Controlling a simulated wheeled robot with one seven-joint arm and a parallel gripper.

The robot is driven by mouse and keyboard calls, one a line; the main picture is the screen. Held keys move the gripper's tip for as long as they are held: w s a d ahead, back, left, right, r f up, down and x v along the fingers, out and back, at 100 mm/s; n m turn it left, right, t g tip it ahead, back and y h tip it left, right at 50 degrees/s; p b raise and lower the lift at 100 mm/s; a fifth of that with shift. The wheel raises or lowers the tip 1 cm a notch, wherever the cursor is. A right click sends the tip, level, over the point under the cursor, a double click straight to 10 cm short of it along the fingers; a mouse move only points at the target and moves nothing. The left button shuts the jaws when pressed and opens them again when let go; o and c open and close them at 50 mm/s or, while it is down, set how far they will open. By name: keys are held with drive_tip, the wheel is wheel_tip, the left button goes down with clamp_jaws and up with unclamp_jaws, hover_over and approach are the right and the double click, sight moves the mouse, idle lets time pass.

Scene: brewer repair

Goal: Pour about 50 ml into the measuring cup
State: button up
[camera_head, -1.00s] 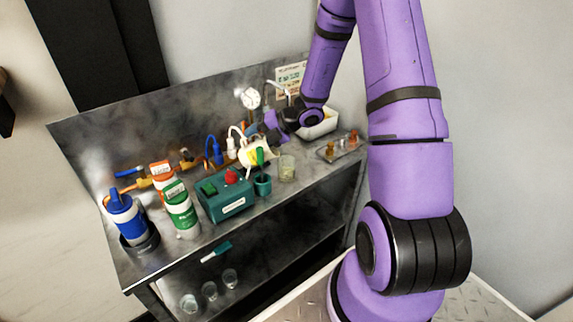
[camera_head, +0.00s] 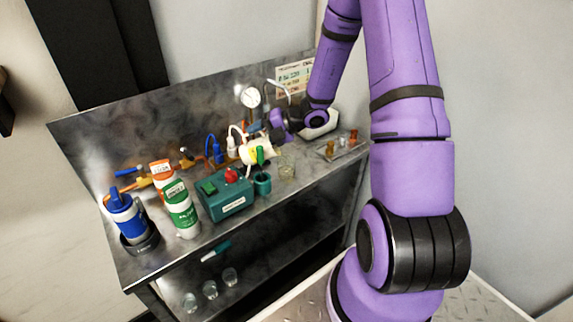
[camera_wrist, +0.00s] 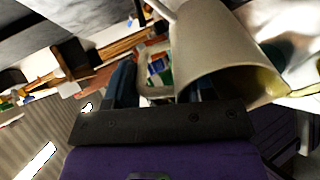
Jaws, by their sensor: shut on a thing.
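My gripper (camera_head: 274,136) is shut on a white jug (camera_head: 254,153) above the worktop. In the wrist view my gripper (camera_wrist: 160,88) has a finger on each side of the jug's pale handle (camera_wrist: 153,75). The jug (camera_wrist: 212,50) shows there on its side, with yellowish liquid at its rim. I cannot make out a stream or the level in the cup.
A green cup with a green-handled tool (camera_head: 263,183) stands just left of the measuring cup. A green switch box (camera_head: 226,198), bottles (camera_head: 180,210) and a blue-capped container (camera_head: 127,218) stand further left. A small tray (camera_head: 343,148) lies right. Glasses (camera_head: 210,289) stand on the lower shelf.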

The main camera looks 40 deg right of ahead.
sight(247, 151)
drive_tip(key=shift+s+d+r, duration=0.1)
drive_tip(key=shift+d+r, duration=0.05)
idle(0.8)
drive_tip(key=shift+w+a+f+g+h, duration=0.45)
drive_tip(key=shift+a+f+g+h, duration=0.15)
drive_tip(key=shift+a+f+h, duration=0.15)
drive_tip(key=shift+w+a+r+g+h, duration=0.1)
drive_tip(key=shift+r+g+h, duration=0.1)
drive_tip(key=shift+r+h, duration=0.25)
drive_tip(key=shift+w+a+r+g+h, duration=0.1)
drive_tip(key=shift+r+g+h, duration=0.1)
drive_tip(key=shift+r, duration=0.3)
drive_tip(key=shift+w+a+f+g+h, duration=0.1)
drive_tip(key=shift+a+g+h, duration=0.1)
drive_tip(key=shift+g+h, duration=0.1)
drive_tip(key=shift+w+f+h, duration=0.15)
drive_tip(key=shift+f+h, duration=0.15)
drive_tip(key=shift+f, duration=0.1)
drive_tip(key=shift+w+a+f+g+h, duration=0.2)
drive_tip(key=shift+a+g+h, duration=0.15)
drive_tip(key=shift+g+h, duration=0.05)
drive_tip(key=shift+a, duration=0.1)
